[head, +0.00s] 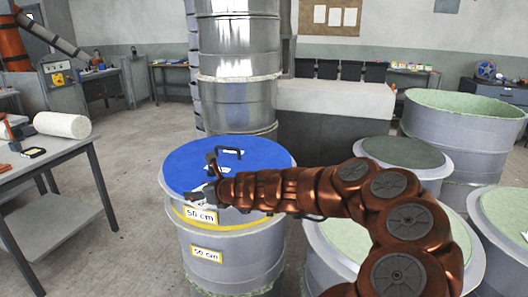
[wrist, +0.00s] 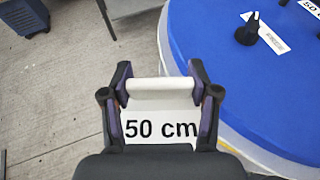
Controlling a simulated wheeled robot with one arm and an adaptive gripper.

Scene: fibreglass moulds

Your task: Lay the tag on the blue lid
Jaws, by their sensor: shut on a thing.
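The tag (wrist: 160,125) is a white plate with "50 cm" in black and a white bar along its far end. My gripper (wrist: 164,88) is shut on that bar. In the wrist view the tag hangs above the floor and the lid's edge, left of most of the blue lid (wrist: 215,60). In the head view the blue lid (head: 185,155) covers a grey drum, and my gripper (head: 208,190) is over its near left edge. The tag is small and partly hidden there.
A black handle (head: 230,151) and a small black knob (wrist: 247,32) stand on the lid. A white strip with markings (wrist: 268,36) lies by the knob. Other drums (head: 403,152) stand to the right, a grey table (head: 60,160) to the left. Open floor lies between.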

